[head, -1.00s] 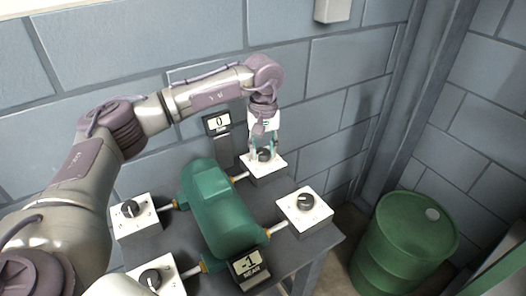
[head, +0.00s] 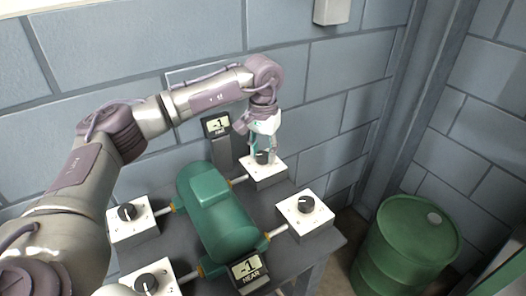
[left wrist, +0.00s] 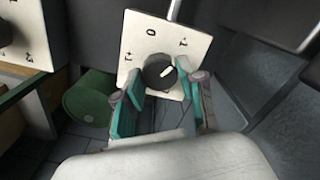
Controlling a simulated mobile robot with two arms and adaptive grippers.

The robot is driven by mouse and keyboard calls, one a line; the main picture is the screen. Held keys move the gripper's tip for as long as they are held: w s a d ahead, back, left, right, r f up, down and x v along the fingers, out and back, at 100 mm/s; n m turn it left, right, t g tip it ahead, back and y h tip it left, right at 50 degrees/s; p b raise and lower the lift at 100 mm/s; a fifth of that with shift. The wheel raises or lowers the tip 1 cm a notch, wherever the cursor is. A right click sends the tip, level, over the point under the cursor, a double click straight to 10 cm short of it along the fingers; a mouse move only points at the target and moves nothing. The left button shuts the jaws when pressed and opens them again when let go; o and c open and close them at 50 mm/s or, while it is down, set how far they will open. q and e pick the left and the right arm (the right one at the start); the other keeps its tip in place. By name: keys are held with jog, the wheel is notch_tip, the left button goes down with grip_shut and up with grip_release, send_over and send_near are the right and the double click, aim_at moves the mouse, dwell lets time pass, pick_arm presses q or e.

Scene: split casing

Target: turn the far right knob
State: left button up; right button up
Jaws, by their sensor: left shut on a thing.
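The far right knob (head: 263,158) is a dark round knob on a white-topped box (head: 274,172) at the back right of the green casing. It also shows in the left wrist view (left wrist: 157,72), with a white pointer mark and labels 0, -1 and +1 on the plate. My left gripper (head: 262,152) reaches down over it from above. Its teal fingers are shut on the knob and partly hide it in the head view. The far display (head: 217,125) reads -1. My right gripper is not in view.
The green casing (head: 216,210) lies mid-table. Other knobs stand on boxes at near right (head: 305,204), far left (head: 127,211) and near left (head: 146,284). The near display (head: 246,268) reads -1. A green barrel (head: 405,245) stands right of the table, and a block wall stands behind.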

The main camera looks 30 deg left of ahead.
aim_at(263, 154)
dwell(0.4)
pick_arm(q)
jog(key=o, duration=1.1)
jog(key=shift+o, duration=0.2)
jog(key=shift+r, duration=0.15)
notch_tip(263, 154, up, 12)
